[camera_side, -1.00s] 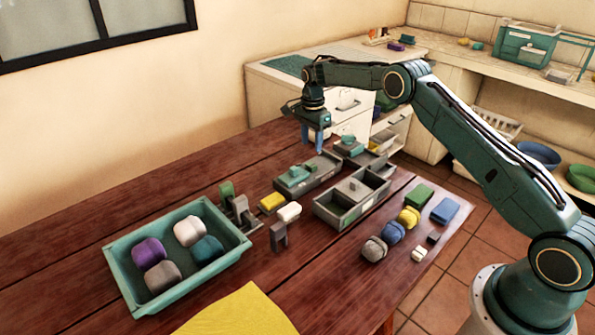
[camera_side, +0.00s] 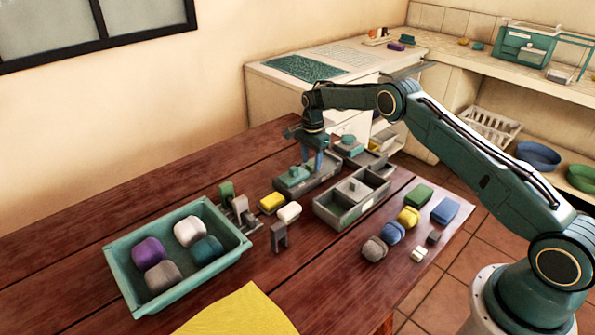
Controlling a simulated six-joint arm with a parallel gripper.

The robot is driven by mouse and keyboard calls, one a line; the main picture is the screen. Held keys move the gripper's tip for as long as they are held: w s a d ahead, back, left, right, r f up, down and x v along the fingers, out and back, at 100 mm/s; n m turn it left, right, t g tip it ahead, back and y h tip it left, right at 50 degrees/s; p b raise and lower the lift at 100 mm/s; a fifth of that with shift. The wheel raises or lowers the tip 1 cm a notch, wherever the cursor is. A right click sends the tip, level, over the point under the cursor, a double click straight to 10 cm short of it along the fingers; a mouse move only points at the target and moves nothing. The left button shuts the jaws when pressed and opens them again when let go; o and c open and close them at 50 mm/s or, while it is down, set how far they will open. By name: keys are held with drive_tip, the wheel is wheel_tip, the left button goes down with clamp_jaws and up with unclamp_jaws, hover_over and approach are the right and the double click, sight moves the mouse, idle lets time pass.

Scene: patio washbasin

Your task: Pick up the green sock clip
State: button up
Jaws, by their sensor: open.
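A small green piece (camera_side: 227,189), which looks like the green sock clip, stands upright among grey upright pieces (camera_side: 241,210) just right of the teal tray. My gripper (camera_side: 312,162) is open and points down, its blue fingers low over a grey box (camera_side: 322,181) with a teal block (camera_side: 293,176) on it. I cannot tell whether the fingers touch the box or what is between them. The green piece is apart from my gripper, to its lower left in the picture.
A teal tray (camera_side: 122,281) holds several rolled bundles. A yellow block (camera_side: 272,203), a white block (camera_side: 289,212) and a grey clip-like piece (camera_side: 278,237) stand nearby. A grey divided box (camera_side: 335,218) and several coloured bundles lie right. A yellow cloth (camera_side: 240,315) lies in front.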

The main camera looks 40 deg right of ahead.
sight(311, 164)
drive_tip(key=shift+f, duration=0.5)
drive_tip(key=shift+c, duration=0.4)
drive_tip(key=c, duration=0.6)
drive_tip(key=shift+r, duration=0.1)
drive_tip(key=shift+c, duration=0.2)
wheel_tip(311, 164, up, 20)
idle(0.5)
